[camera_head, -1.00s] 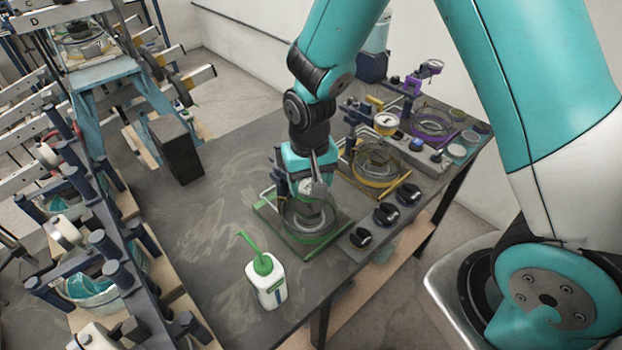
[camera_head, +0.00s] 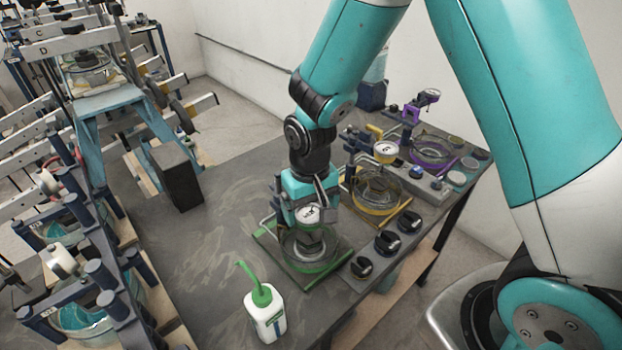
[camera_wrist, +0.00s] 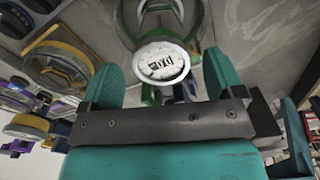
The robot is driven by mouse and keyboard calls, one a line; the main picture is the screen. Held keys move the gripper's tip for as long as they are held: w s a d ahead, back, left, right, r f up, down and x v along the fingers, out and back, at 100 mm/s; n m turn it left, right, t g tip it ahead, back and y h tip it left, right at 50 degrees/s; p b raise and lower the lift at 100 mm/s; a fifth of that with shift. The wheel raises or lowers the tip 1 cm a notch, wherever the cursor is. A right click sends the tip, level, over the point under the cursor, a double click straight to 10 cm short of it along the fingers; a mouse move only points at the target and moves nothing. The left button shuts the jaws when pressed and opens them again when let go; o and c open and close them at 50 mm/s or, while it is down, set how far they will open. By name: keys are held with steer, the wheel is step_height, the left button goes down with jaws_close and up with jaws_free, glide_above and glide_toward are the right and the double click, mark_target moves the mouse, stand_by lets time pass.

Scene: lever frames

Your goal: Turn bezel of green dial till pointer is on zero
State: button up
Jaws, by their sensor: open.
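The green dial (camera_head: 308,214) is a small round white-faced gauge above the green-rimmed glass ring (camera_head: 310,262) on its green-edged plate. Its face also shows in the wrist view (camera_wrist: 162,62), with dark marks; I cannot make out the pointer or the zero. My gripper (camera_head: 312,204) points down at the dial from behind it. In the wrist view my open gripper (camera_wrist: 160,78) has one teal finger on each side of the dial, with visible gaps between fingers and bezel. The far side of the bezel is hidden.
A yellow unit with its own dial (camera_head: 386,151) stands to the right, and a purple one (camera_head: 432,153) beyond it. Black knobs (camera_head: 387,243) line the front right edge. A white bottle with green spout (camera_head: 266,314) and a dark block (camera_head: 176,178) stand left on the table.

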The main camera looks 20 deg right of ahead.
mark_target(310, 214)
step_height(310, 214, up, 17)
steer(key=b, duration=0.2)
steer(key=shift+f, duration=0.15)
steer(key=s+a+n+y+b, duration=0.1)
steer(key=s+a+n+y, duration=0.1)
steer(key=s, duration=0.7)
steer(key=s+a+f+n+y+b, duration=0.1)
steer(key=s+n, duration=0.3)
steer(key=s, duration=0.5)
steer(key=shift+s+a+n+y+b, duration=0.3)
steer(key=shift+a+y+b, duration=0.05)
steer(key=shift+a+y, duration=0.3)
steer(key=shift+f, duration=0.1)
stand_by(1.4)
